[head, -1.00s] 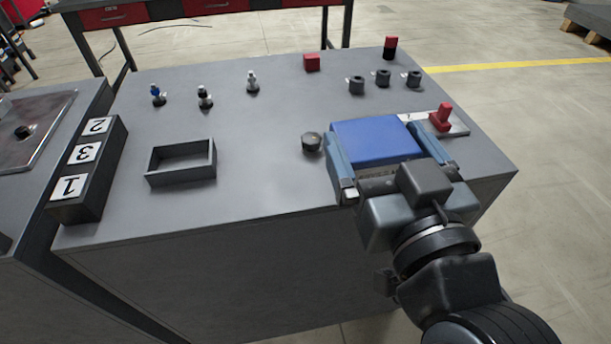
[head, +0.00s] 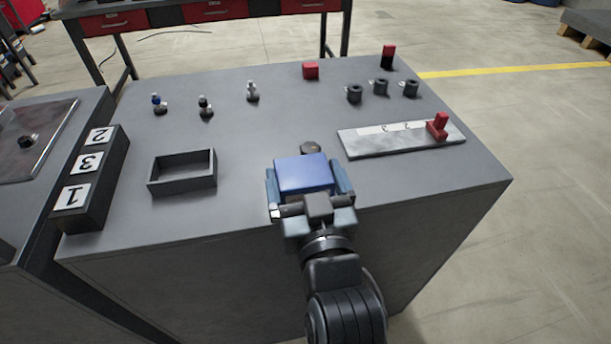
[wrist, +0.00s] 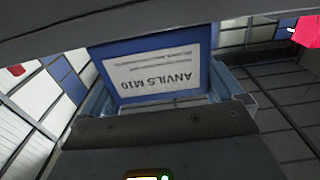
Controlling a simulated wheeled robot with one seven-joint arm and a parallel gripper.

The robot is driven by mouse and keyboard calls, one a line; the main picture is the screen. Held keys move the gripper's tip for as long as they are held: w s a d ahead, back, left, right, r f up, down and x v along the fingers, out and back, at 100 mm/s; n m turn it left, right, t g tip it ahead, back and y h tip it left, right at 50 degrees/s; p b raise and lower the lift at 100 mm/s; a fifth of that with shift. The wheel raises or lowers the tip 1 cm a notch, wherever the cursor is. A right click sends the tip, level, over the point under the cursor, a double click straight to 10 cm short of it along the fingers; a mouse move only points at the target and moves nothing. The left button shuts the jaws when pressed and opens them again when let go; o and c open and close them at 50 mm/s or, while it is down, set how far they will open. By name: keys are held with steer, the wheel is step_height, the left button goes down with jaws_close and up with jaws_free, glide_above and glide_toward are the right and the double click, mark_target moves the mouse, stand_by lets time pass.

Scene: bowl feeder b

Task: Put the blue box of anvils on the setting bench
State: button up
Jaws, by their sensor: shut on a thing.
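The blue box of anvils (head: 304,173) is between the two fingers of my gripper (head: 311,184), which is shut on it. In the head view the box is over the front edge area of the grey bench (head: 240,130); I cannot tell whether it touches the top. In the wrist view the box (wrist: 150,70) shows a white label reading "ANVILS M10", upside down in the picture, with a gripper finger beside it. Whether this bench is the setting bench is not marked in view.
On the bench are an empty dark rectangular frame (head: 182,181), a round dark knob (head: 311,148), a metal plate (head: 365,146) with a red lever (head: 438,126), small knobs and dark cylinders (head: 381,87). A numbered block (head: 88,185) stands left. The bench top between frame and box is clear.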

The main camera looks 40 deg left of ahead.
steer(key=shift+f, duration=0.15)
steer(key=o, duration=0.9)
steer(key=shift+o, duration=0.2)
steer(key=shift+d+r, duration=0.1)
steer(key=shift+r, duration=0.1)
steer(key=b+v, duration=0.1)
steer(key=v, duration=1.1)
steer(key=shift+f, duration=0.15)
